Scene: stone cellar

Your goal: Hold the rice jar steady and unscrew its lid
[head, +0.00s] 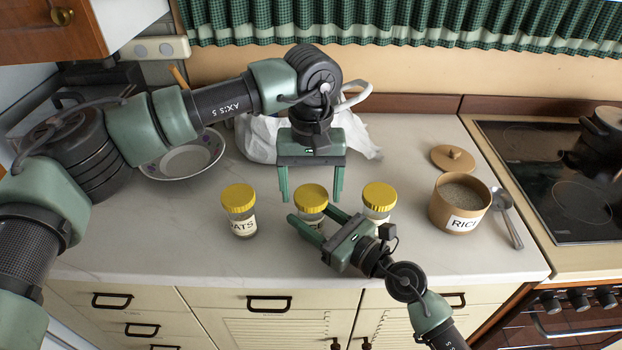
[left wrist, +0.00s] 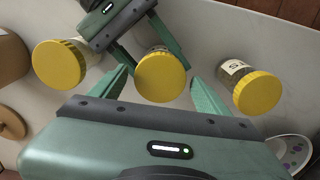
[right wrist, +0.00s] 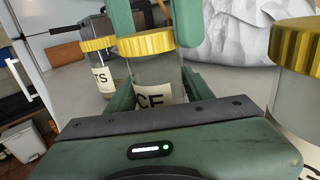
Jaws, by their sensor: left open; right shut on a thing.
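The rice jar is the middle of three glass jars with yellow lids. Its lid (head: 310,193) is on, and its label, partly hidden, reads "CE" in the right wrist view (right wrist: 158,95). The jar stands upright on the counter. My right gripper (head: 312,220) is shut on the jar's body from the front, below the lid. My left gripper (head: 311,199) points down from above, open, with a finger on each side of the lid. In the left wrist view the lid (left wrist: 160,78) lies between its fingers, with gaps.
A jar labelled "ATS" (head: 240,224) stands left, and another yellow-lidded jar (head: 379,195) close on the right. An open tan canister (head: 452,212), its lid (head: 453,158), a spoon (head: 508,220) and the hob (head: 560,180) lie further right. A bowl (head: 190,160) and white bag (head: 258,140) are behind.

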